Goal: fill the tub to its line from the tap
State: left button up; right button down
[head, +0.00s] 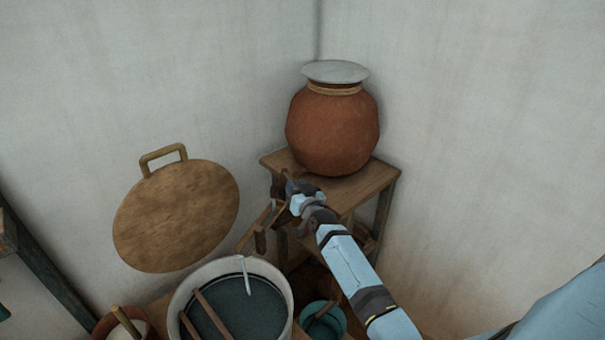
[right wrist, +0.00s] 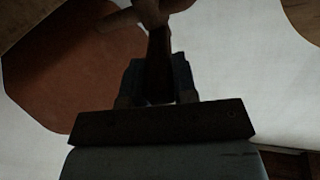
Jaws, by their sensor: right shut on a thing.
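A round clay pot (head: 334,130) with a pale lid (head: 335,72) stands on a wooden stand (head: 368,190) in the corner. A brown tap spout (head: 254,230) reaches from the stand towards the tub (head: 176,300), a wide pale-rimmed vessel at the bottom. A thin pale streak (head: 246,276), looking like running water, drops from the spout's end into the tub's dark liquid (head: 250,305). My right gripper (head: 292,194) is at the tap by the stand's left edge. In the right wrist view it is shut on the brown tap handle (right wrist: 158,55). The tub's line cannot be made out. My left gripper is out of view.
Wooden sticks (head: 212,314) lie across the tub. A round wooden lid (head: 176,216) with a handle leans on the wall behind. A small teal pot (head: 334,318) stands right of the tub, and a small reddish pot (head: 103,327) left of it.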

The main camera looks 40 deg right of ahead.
jog(key=m+h+p, duration=0.1)
jog(key=a+h+p, duration=0.1)
jog(key=shift+w+r+m+g+p, duration=0.2)
jog(key=shift+r+m+g+p, duration=0.1)
jog(key=shift+r+m, duration=0.1)
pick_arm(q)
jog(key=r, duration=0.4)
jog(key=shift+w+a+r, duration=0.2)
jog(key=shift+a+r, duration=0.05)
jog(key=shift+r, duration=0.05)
pick_arm(e)
jog(key=shift+a+f+h, duration=0.2)
jog(key=shift+f+h, duration=0.1)
jog(key=shift+h, duration=0.4)
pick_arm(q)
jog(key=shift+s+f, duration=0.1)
pick_arm(e)
jog(key=c, duration=1.1)
grip_release()
jog(key=shift+o, duration=1)
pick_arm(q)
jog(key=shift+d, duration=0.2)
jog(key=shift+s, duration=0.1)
pick_arm(e)
jog(key=shift+a+f, duration=0.1)
jog(key=shift+s, duration=0.1)
